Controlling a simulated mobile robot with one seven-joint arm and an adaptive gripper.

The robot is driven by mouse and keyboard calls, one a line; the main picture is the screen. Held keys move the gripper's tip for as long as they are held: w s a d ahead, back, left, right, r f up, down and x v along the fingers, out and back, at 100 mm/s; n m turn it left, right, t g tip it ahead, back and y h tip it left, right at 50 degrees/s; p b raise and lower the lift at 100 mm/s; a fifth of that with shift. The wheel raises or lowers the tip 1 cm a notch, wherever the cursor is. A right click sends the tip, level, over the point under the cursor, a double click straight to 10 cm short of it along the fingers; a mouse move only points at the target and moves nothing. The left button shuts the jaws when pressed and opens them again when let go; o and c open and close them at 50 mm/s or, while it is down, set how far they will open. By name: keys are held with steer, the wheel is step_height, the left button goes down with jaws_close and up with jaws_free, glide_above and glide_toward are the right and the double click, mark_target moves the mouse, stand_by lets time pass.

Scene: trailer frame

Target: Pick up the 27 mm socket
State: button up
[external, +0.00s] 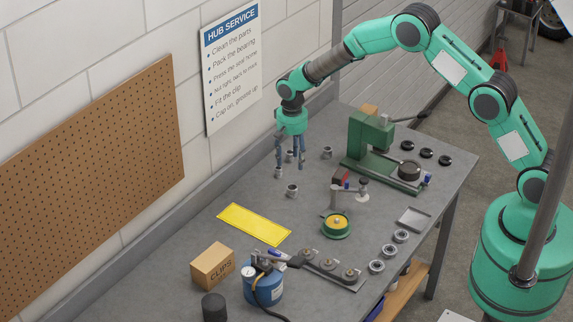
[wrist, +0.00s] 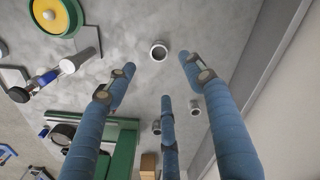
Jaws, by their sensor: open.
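Several small grey metal sockets stand on the grey bench; their size marks are too small to read, so I cannot tell which is the 27 mm one. One socket (external: 292,190) stands just in front of my gripper (external: 290,166). Another socket (external: 278,174) is right at a fingertip, and one more (external: 327,152) stands to the right. In the wrist view, my gripper (wrist: 157,65) has three blue fingers spread open and empty. A socket (wrist: 158,51) shows beyond the gap between two fingertips. Another socket (wrist: 195,108) lies beside the right finger, and one (wrist: 156,126) is partly hidden by the middle finger.
A green press (external: 370,145) stands right of my gripper. A small stand with a rod (external: 350,190) and a green-yellow round tin (external: 336,224) are nearer. A yellow sheet (external: 254,224) lies front left. The wall runs close behind the gripper; bare bench lies between.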

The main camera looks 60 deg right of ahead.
mark_target(292, 187)
steer(key=shift+f, duration=0.1)
steer(key=shift+f, duration=4.2)
steer(key=shift+f+p, duration=0.15)
steer(key=shift+p, duration=0.15)
steer(key=shift+s+d+f+p, duration=0.1)
steer(key=shift+f+p, duration=0.25)
steer(key=shift+f, duration=2.15)
steer(key=c, duration=1.3)
